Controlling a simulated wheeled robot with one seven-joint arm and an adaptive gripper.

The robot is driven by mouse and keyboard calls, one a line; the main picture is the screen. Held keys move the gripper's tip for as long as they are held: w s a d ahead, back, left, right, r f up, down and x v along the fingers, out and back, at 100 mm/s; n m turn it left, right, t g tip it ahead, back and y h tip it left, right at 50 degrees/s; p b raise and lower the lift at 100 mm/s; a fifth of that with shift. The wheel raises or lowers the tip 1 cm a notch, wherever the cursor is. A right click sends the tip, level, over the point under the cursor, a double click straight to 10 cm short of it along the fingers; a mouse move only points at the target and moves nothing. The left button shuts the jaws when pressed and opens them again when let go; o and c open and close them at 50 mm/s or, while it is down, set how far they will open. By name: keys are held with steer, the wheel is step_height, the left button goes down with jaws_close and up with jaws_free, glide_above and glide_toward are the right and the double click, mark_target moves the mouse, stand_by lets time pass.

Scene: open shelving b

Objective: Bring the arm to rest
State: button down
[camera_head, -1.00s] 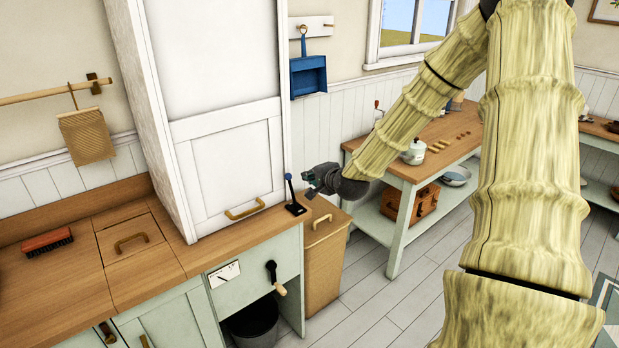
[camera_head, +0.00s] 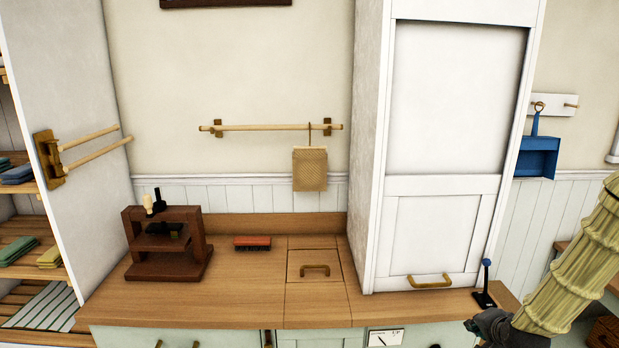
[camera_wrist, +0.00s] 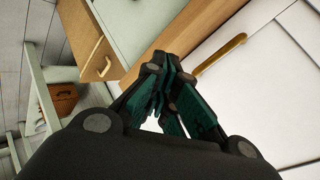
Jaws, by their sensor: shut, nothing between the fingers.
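My gripper (camera_head: 478,324) shows at the lower right of the head view, at the end of my pale, ribbed arm. It is near the counter's right front edge, by a small lever with a blue knob (camera_head: 486,284). In the wrist view my gripper (camera_wrist: 160,72) has its dark fingers with green pads brought together, with nothing held. The white cabinet door (camera_wrist: 262,92) with its brass handle (camera_wrist: 218,54) is beyond the fingers there. Most of my arm is outside the head view.
The wooden counter (camera_head: 240,295) bears a dark wooden press (camera_head: 168,262) and a red brush (camera_head: 252,243). The tall white cabinet (camera_head: 440,240) stands on its right part. A blue dustpan (camera_head: 537,160) hangs on the wall. Open shelves stand at far left.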

steer(key=s+a+f+n+g+y, duration=0.1)
steer(key=s+a+f+n+g, duration=0.25)
steer(key=s+a+f, duration=0.55)
steer(key=s+a+f+n+g, duration=0.2)
steer(key=s+a+f+n, duration=0.35)
steer(key=f, duration=0.55)
steer(key=s+a+f+n+g, duration=0.1)
steer(key=s+a+f, duration=0.2)
steer(key=s, duration=0.4)
steer(key=s+a+f+n+g+b, duration=0.1)
steer(key=s+a+f+n+g, duration=0.1)
steer(key=s+a, duration=0.3)
steer(key=s+a+f+n+g+y, duration=0.1)
steer(key=s+a+f, duration=0.3)
steer(key=s, duration=0.5)
steer(key=shift+f+n, duration=0.25)
steer(key=shift+n, duration=0.15)
steer(key=shift+a, duration=0.1)
